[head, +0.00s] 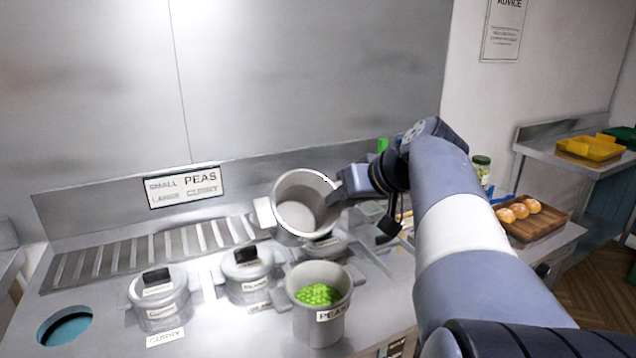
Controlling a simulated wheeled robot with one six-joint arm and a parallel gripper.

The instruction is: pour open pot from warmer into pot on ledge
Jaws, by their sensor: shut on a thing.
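My gripper (340,193) is shut on the rim of an open metal pot (292,238) at its right side. The pot is held in the air, tilted so its mouth faces the camera. Its inside looks empty in what shows. Below it and slightly to the right stands an upright open pot (321,322) with green peas (318,294) inside and a label reading "PEA" on its front. The fingertips are partly hidden by the wrist and the pot's rim.
Lidded pots (160,304) and (248,280) stand left on the steel counter, with another lid behind the held pot. An empty round hole (65,326) is at far left. A slatted ledge (150,248) runs behind. A wooden tray (548,228) with round orange items is right.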

